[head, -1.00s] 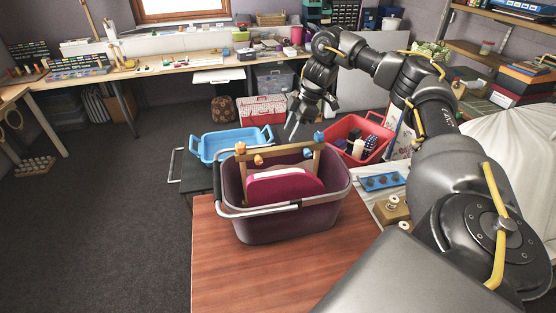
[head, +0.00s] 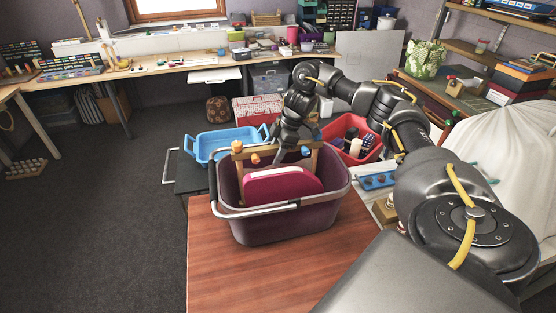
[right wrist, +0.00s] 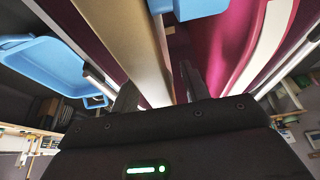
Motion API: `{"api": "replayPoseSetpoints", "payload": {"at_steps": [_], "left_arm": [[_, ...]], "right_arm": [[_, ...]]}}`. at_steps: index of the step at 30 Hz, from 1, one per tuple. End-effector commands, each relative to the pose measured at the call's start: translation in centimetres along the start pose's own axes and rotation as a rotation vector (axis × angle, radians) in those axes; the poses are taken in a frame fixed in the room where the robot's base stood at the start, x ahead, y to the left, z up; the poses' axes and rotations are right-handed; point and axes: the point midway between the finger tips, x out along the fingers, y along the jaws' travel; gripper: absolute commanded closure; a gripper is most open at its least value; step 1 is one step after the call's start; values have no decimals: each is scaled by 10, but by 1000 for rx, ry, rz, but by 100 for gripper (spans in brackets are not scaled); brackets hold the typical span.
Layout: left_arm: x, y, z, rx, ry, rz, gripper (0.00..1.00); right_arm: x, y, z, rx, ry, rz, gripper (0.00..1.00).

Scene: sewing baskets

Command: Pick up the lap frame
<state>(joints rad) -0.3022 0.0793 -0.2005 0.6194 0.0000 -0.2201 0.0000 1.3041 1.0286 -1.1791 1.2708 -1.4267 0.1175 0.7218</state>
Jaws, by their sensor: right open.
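The lap frame (head: 268,152) is a light wooden frame with orange and blue knobs. It stands upright in the purple basket (head: 285,222), behind a magenta rounded piece (head: 283,186). My right gripper (head: 283,160) points down at the frame's top rail and hides part of it. In the right wrist view, my open gripper (right wrist: 157,90) has one finger on each side of a wooden bar (right wrist: 132,38) of the frame. I cannot tell whether the fingers touch it. My left gripper is out of view.
The basket, with its grey handle, stands on a brown table (head: 240,270). A blue tub (head: 215,147) is behind it at the left. A red crate (head: 352,150) with spools and a blue tray (head: 377,181) are at the right.

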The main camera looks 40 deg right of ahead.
Motion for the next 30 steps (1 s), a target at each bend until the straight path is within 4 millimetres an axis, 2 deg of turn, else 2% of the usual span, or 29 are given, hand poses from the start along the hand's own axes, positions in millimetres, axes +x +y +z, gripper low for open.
{"api": "replayPoseSetpoints", "payload": {"at_steps": [20, 30], "left_arm": [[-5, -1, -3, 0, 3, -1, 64], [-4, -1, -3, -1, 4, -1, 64]], "right_arm": [[3, 0, 1, 0, 1, -1, 55], [3, 0, 1, -1, 1, 0, 98]]}}
